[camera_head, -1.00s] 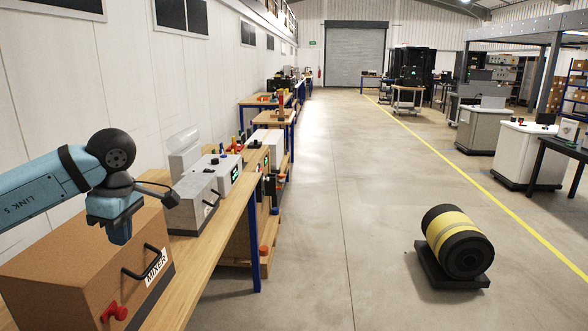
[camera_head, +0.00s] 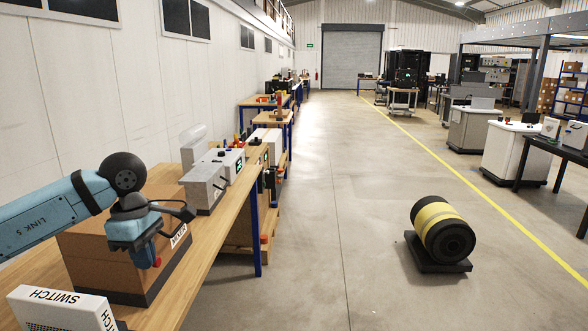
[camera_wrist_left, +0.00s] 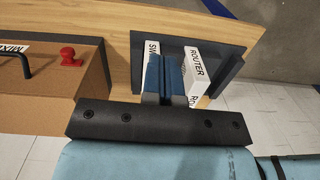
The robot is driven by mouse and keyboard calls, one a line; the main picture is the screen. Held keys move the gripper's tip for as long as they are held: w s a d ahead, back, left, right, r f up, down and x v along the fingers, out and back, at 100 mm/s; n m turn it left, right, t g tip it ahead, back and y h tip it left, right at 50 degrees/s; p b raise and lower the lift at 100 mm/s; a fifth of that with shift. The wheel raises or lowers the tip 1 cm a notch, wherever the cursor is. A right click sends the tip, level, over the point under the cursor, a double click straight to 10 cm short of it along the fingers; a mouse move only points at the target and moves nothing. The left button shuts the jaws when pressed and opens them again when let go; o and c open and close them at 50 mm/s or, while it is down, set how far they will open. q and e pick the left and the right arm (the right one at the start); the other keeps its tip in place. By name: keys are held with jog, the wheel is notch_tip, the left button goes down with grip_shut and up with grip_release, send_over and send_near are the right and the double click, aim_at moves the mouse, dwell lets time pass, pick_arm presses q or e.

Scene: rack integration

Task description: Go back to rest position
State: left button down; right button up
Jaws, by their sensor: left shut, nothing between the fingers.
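My left gripper (camera_head: 146,254) hangs at the end of the blue arm from the left, in front of the brown mixer box (camera_head: 120,262) on the wooden bench. In the left wrist view its blue fingers (camera_wrist_left: 164,78) are together, with nothing seen between them. There they overlap the gap between a white switch box (camera_wrist_left: 151,48) and a white router box (camera_wrist_left: 200,72); I cannot tell the distance. The switch box also shows at the lower left of the head view (camera_head: 62,308). My right gripper is not in view.
The bench (camera_head: 225,225) runs along the left wall with grey devices (camera_head: 205,185) beyond the mixer. A black and yellow roll (camera_head: 440,230) lies on a dark base on the floor at right. The concrete aisle (camera_head: 335,215) between is clear.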

pick_arm(q)
jog(key=s+d+f+n+g+h+p, duration=0.15)
jog(key=s+d+n+h, duration=0.3)
jog(key=d+h, duration=0.6)
jog(key=s+d+f+n+g+h+p, duration=0.1)
jog(key=s+d+f+n+h+p, duration=0.3)
jog(key=d+h, duration=0.65)
jog(key=s+a+f+n+t+y+p, duration=0.1)
jog(key=a+f+n+t+y, duration=0.3)
jog(key=n+t, duration=0.9)
jog(key=s+a+f+n+t+y+p, duration=0.15)
jog(key=f+n+t+y, duration=0.45)
jog(key=n, duration=1.3)
jog(key=s+a+f+n+g+y+p, duration=0.1)
jog(key=s+a+f+n+g+y, duration=0.1)
jog(key=s+f+n, duration=0.4)
jog(key=s+a+f+n+g+y+p, duration=0.1)
jog(key=s+a+f+n+g+y, duration=0.2)
jog(key=s+a+f+n+y, duration=0.2)
jog(key=s+f+y, duration=0.1)
jog(key=s+f, duration=0.2)
jog(key=shift+s+f+n, duration=0.2)
jog(key=shift+f+n, duration=0.15)
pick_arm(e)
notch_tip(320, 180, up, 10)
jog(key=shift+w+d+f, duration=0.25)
